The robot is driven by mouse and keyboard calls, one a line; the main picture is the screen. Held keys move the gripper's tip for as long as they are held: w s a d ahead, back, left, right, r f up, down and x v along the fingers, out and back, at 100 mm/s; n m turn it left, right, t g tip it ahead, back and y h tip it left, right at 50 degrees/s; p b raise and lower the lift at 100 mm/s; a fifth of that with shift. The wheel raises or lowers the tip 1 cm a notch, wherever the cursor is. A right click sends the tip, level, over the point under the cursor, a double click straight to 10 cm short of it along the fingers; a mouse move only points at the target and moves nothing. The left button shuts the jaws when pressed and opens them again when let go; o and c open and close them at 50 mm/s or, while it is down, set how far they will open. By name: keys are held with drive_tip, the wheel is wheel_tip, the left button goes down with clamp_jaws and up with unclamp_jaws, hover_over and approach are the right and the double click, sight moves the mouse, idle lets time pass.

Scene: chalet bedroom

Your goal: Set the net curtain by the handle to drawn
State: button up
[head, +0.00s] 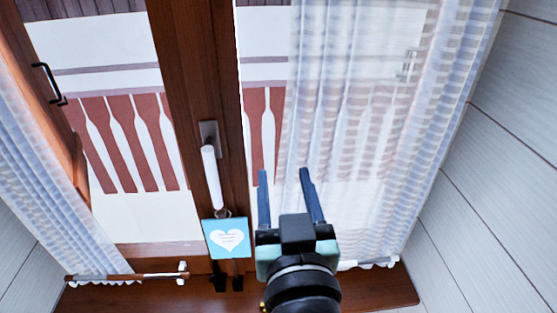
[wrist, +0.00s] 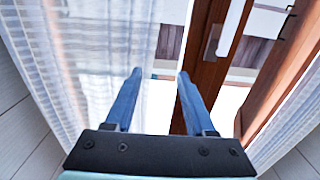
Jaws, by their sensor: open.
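A sheer white net curtain (head: 375,140) hangs over the right pane, its inner edge a little right of the white window handle (head: 213,178). A second net curtain (head: 35,150) hangs bunched at the far left. My gripper (head: 283,172) is open and empty, its two blue fingers around the right curtain's inner edge in the picture. In the wrist view, the right curtain (wrist: 80,65) fills the left side, and my gripper (wrist: 159,72) has one finger over the cloth and the other over the brown frame. I cannot tell whether either finger touches cloth.
A blue card with a white heart (head: 227,238) hangs below the window handle, left of my gripper. A black handle (head: 48,83) sits on the left frame. A wooden sill (head: 130,298) runs below. Pale panelled walls (head: 500,150) stand at both sides.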

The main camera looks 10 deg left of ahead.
sight(277, 130)
drive_tip(key=p+x, duration=0.1)
drive_tip(key=x, duration=0.2)
drive_tip(key=p+x, duration=0.1)
drive_tip(key=x, duration=0.3)
drive_tip(key=p+x, duration=0.1)
drive_tip(key=x, duration=0.3)
drive_tip(key=shift+r+p, duration=0.25)
drive_tip(key=shift+p, duration=0.15)
drive_tip(key=shift+x, duration=0.85)
drive_tip(key=shift+f, duration=0.15)
clamp_jaws()
